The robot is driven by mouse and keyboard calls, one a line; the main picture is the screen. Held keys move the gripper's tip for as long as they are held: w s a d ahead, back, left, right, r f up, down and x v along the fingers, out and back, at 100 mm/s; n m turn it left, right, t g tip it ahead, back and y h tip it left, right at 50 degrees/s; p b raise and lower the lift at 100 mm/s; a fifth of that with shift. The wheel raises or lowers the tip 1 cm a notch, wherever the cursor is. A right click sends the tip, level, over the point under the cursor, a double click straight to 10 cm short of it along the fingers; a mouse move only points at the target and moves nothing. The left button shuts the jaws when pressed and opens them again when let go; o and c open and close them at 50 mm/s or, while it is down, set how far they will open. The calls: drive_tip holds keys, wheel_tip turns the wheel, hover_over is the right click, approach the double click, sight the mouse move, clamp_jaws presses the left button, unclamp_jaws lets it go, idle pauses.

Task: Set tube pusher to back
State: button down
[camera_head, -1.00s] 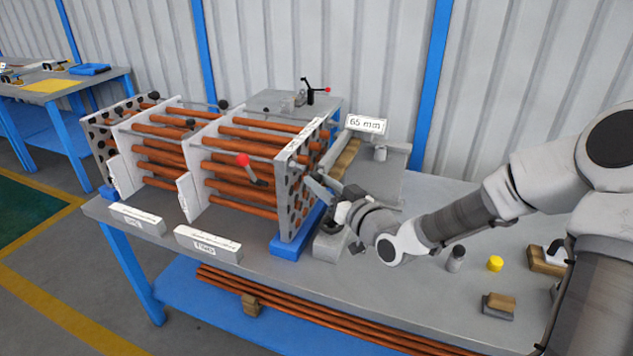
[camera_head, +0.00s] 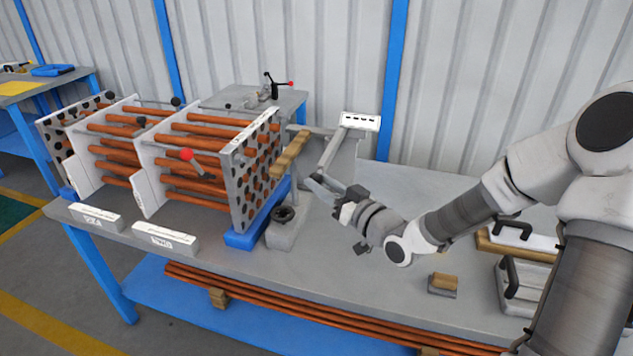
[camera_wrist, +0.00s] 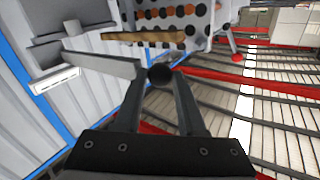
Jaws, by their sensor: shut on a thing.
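The tube pusher appears to be the grey arm (camera_head: 334,150) to the right of the shell's tube sheet. In the wrist view its bar (camera_wrist: 105,65) runs to a black ball knob (camera_wrist: 160,75). My gripper (camera_wrist: 160,84) is shut on that knob, which sits between the fingertips. In the head view my gripper (camera_head: 318,185) is right of the tube sheet (camera_head: 255,165) with a clear gap, and the knob is hidden there. A white display (camera_head: 360,122) stands on top of the pusher and shows dashes.
The shell holds several copper tubes (camera_head: 190,165). A wooden bar (camera_head: 291,153) lies between tube sheet and pusher. A grey base with a black ring (camera_head: 283,215) stands at the sheet's foot. A red-knobbed lever (camera_head: 187,155) sticks out at the shell. A small wooden block (camera_head: 443,283) lies in front.

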drive_tip(key=shift+s+d+f, duration=0.1)
drive_tip(key=shift+d, duration=0.15)
drive_tip(key=c, duration=0.5)
unclamp_jaws()
drive_tip(key=shift+d, duration=0.1)
drive_tip(key=shift+s, duration=0.1)
drive_tip(key=p+v, duration=0.9)
drive_tip(key=v, duration=0.8)
drive_tip(key=shift+d, duration=0.2)
